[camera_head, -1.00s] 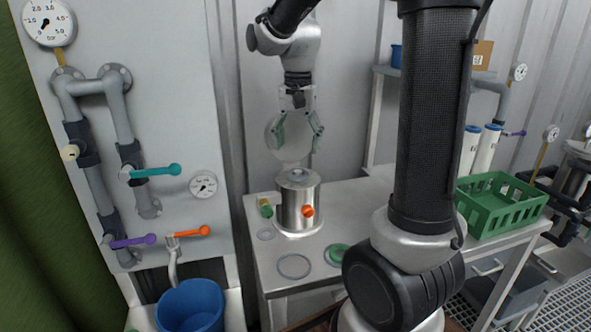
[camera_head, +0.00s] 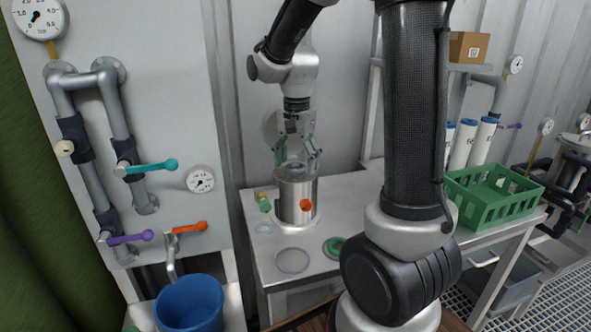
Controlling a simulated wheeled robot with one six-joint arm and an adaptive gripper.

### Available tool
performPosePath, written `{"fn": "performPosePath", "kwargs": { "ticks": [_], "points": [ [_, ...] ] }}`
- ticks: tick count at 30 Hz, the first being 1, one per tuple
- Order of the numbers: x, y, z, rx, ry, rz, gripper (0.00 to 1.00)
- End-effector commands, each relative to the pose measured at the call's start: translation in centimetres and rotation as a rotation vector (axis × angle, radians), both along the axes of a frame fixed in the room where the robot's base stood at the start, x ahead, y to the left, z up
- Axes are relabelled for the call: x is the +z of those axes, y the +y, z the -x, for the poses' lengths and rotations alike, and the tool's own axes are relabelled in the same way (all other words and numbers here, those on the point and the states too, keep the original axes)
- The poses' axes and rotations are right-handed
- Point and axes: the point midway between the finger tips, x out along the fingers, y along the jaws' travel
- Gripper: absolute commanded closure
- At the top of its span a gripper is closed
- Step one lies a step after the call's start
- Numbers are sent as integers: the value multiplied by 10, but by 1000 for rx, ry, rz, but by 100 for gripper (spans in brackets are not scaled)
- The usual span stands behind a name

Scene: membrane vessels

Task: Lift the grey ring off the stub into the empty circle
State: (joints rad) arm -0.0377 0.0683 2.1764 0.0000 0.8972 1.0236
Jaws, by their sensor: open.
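A shiny steel vessel (camera_head: 297,200) stands on the bench, with an orange round fitting on its front and a green-tipped side fitting at left. A small grey ring-like shape (camera_head: 293,169) sits at its top centre, where the stub is; the two are hard to tell apart at this size. My gripper (camera_head: 297,158) points down just over the vessel top. Its green-padded fingers are apart, one on each side of the grey shape, with no contact visible. A large outlined circle (camera_head: 292,260) on the bench in front of the vessel is empty.
A smaller pale circle (camera_head: 264,227) lies left of the vessel. A green ring (camera_head: 334,245) lies right of the large circle, partly behind my arm. A green crate (camera_head: 492,200) stands on the right. A blue bucket (camera_head: 190,302) and valve panel (camera_head: 140,130) are at left.

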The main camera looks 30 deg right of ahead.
Motion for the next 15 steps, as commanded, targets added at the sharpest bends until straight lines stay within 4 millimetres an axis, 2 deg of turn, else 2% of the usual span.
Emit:
{"fn": "performPosePath", "kwargs": {
  "ticks": [5,11,12,15],
  "points": [
    [0,0,0,0,0,0,27],
    [0,0,0,1,0,0,61],
    [0,0,0,1,0,0,65],
    [0,0,0,1,0,0,65]
  ]
}}
